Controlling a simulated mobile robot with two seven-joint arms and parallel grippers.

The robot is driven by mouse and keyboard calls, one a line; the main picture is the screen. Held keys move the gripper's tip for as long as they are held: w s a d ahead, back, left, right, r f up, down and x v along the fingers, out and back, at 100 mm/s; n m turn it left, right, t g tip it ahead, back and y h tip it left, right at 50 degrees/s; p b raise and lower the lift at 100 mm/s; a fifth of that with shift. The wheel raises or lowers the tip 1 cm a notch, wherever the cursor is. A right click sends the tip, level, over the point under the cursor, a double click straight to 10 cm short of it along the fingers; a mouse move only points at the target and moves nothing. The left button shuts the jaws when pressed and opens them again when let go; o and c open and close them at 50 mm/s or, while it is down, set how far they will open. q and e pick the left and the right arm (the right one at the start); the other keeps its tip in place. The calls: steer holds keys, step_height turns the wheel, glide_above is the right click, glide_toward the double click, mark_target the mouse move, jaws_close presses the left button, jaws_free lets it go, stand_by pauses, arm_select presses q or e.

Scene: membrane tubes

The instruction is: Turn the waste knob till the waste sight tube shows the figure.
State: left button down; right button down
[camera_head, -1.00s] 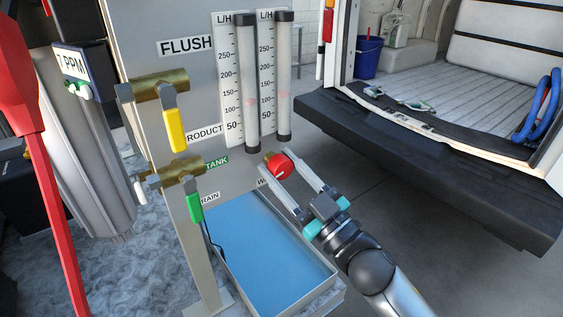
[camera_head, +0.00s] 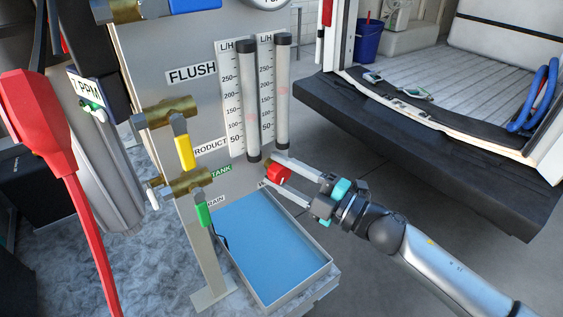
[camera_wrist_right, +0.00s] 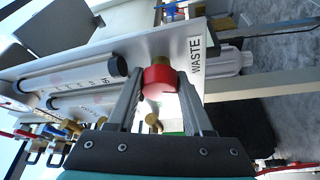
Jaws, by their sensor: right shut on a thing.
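The red waste knob (camera_head: 279,174) sits low on the grey panel, below the sight tubes; it also shows in the right wrist view (camera_wrist_right: 158,80), beside the WASTE label (camera_wrist_right: 195,57). My right gripper (camera_head: 272,169) is shut on the knob, one finger on each side. The right-hand sight tube (camera_head: 282,70), nearest the knob, appears to be the waste one. My left gripper is not in view.
The other sight tube (camera_head: 248,90) stands just left. Brass valves with a yellow lever (camera_head: 184,152) and a green lever (camera_head: 203,213) are at the panel's left edge. A blue-bottomed tray (camera_head: 325,274) lies below. The van's dark bumper (camera_head: 430,160) is to the right.

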steer(key=shift+r+n+g+h+p, duration=0.1)
steer(key=shift+n+g+h+p, duration=0.4)
steer(key=shift+n+p, duration=1.3)
steer(key=shift+n, duration=0.3)
steer(key=shift+c, duration=1.7)
jaws_free()
steer(key=shift+d, duration=0.1)
steer(key=b+v, duration=0.4)
steer(key=v, duration=1.1)
steer(key=shift+b, duration=0.4)
